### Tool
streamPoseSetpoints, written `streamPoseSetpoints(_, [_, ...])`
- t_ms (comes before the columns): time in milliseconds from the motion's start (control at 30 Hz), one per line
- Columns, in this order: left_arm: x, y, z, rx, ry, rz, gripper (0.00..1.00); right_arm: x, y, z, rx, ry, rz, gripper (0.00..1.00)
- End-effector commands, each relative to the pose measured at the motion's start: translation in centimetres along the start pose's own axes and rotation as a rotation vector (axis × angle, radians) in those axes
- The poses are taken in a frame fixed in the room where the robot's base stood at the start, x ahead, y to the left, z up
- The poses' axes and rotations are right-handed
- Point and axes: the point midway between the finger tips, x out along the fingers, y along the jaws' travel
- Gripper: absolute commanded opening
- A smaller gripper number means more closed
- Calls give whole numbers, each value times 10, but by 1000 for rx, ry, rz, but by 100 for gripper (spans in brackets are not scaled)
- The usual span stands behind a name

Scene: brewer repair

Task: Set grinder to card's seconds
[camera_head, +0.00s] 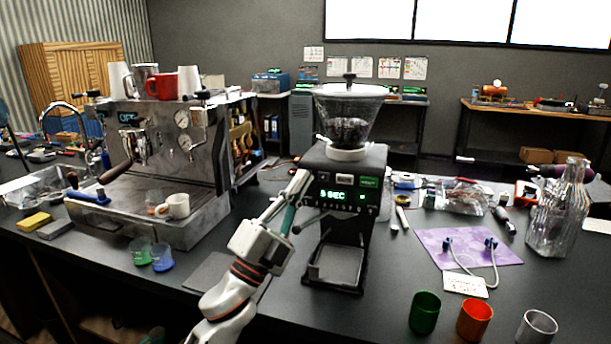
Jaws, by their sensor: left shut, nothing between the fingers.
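The black grinder (345,165) stands mid-counter, with beans in its clear hopper (346,112). Its green display (333,194) shows a number and "SEC"; the digit is too small to read surely. A white card (466,284) with handwriting lies at the front edge of the purple mat; it seems to end in "SEC", but its digit is unclear. My left gripper (299,184) is shut and empty. Its fingertips are at the left side of the grinder's front, beside the display; I cannot tell if they touch. My right gripper is not in view.
An espresso machine (165,150) with cups on top stands left. The purple mat (440,240) holds a looped hose.

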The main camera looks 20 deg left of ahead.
Motion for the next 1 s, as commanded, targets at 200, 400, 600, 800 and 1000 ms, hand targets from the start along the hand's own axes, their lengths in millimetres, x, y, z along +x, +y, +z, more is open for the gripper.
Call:
streamPoseSetpoints(200, [2,2,1,0,0,0,0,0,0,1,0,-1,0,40])
streamPoseSetpoints(400, [2,2,2,0,-1,1,0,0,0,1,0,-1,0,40])
streamPoseSetpoints(600, [2,2,2,0,-1,1,0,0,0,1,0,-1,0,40])
streamPoseSetpoints(800, [-2,-1,-1,0,-1,1,0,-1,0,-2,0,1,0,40])
streamPoseSetpoints(1000, [-8,-6,-6,0,0,1,0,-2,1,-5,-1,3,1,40])
